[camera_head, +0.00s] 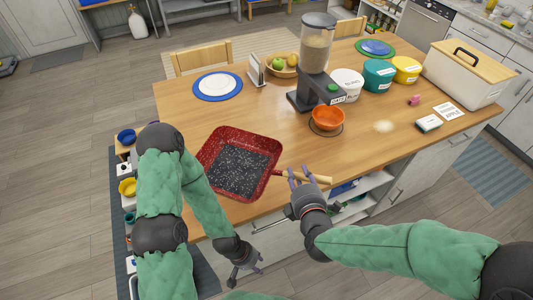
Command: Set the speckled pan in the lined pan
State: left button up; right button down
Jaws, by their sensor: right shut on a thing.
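A square red pan (211,148) with a dark, white-flecked inside and a wooden handle (318,179) is at the table's front left. Its red walls also look speckled. I see only this one pan shape and cannot tell whether a second pan lies in it, or which of the two named pans it is. My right gripper (299,178) is shut on the wooden handle, near the table's front edge. My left gripper (246,276) hangs low in front of the table, apart from the pan, with its fingers spread and empty.
The wooden table (185,105) holds a feed dispenser (316,60) over an orange bowl (327,118), a blue-rimmed plate (217,86), several tubs (378,75) and a white bin (455,78). Left of the pan, coloured bowls (127,187) stand lower down. Bare tabletop lies behind the pan.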

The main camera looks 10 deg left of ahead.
jog(key=shift+w+d+f+b, duration=0.4)
jog(key=shift+w+f+b, duration=0.4)
jog(key=shift+w+f, duration=1.4)
jog(key=shift+w+d+f+b, duration=0.4)
jog(key=shift+w+f+b, duration=0.45)
jog(key=shift+w+f, duration=1.35)
jog(key=shift+w+d+f+b, duration=0.4)
jog(key=shift+w+f+b, duration=0.4)
jog(key=shift+w+f, duration=1.4)
jog(key=shift+w+r, duration=0.2)
jog(key=shift+w, duration=0.05)
jog(key=c, duration=0.9)
grip_release()
jog(key=shift+s+f, duration=0.15)
